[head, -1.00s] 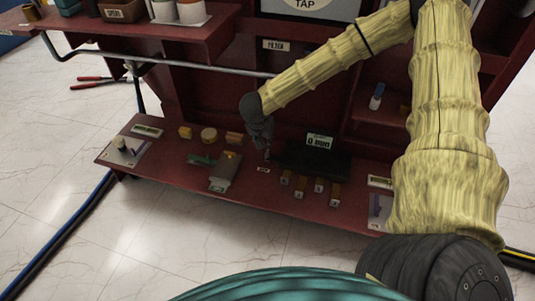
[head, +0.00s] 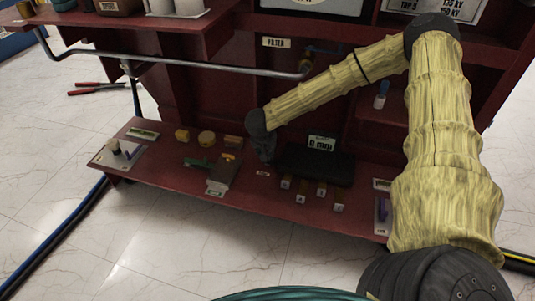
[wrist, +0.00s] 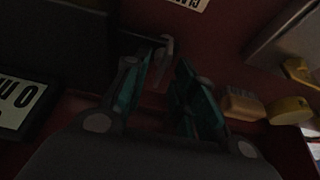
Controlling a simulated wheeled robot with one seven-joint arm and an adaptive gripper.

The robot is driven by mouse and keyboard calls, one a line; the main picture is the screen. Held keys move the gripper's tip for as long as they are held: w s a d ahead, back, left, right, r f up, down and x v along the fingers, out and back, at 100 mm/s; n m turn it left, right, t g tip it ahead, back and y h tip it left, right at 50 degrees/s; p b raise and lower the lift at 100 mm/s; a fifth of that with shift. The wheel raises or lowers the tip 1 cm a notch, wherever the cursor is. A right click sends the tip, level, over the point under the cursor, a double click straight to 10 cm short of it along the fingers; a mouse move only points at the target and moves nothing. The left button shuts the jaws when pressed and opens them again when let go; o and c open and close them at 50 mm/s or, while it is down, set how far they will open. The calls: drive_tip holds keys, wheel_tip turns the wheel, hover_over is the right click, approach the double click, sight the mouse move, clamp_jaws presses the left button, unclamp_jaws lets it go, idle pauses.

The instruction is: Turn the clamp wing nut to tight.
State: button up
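My gripper (wrist: 160,75) has two teal fingers, spread apart with a gap between them in the wrist view. A small pale grey piece (wrist: 166,47) shows at the tip of the left finger; it may be the clamp wing nut, but its shape is too dark to be sure. I cannot tell whether the finger touches it. In the head view my gripper (head: 266,152) is low over the dark red shelf, just left of a black block with a "0 mm" sign (head: 321,143). My gripper hides what lies behind it there.
The red shelf (head: 165,172) holds several brown and yellow blocks (head: 207,138), a grey plate with a green part (head: 222,172) and several small tagged pieces (head: 301,190). A grey pipe (head: 220,68) crosses above it. The sign also shows in the wrist view (wrist: 18,105).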

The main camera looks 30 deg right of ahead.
clamp_jaws()
